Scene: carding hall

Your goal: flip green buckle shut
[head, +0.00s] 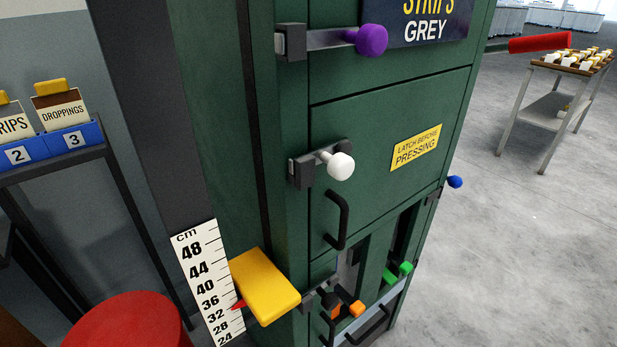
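The green buckle (398,272) is low on the right part of the dark green cabinet (240,120), beside a narrow dark opening. It is small and partly in shadow, and I cannot tell how far its lever is swung. My gripper is not in view.
The cabinet also carries a purple knob (371,40), a white knob (340,165), an orange catch (356,308) and a blue knob (455,182). A black handle (336,222) and a yellow block (265,286) stick out. Grey floor (520,250) is clear at right.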

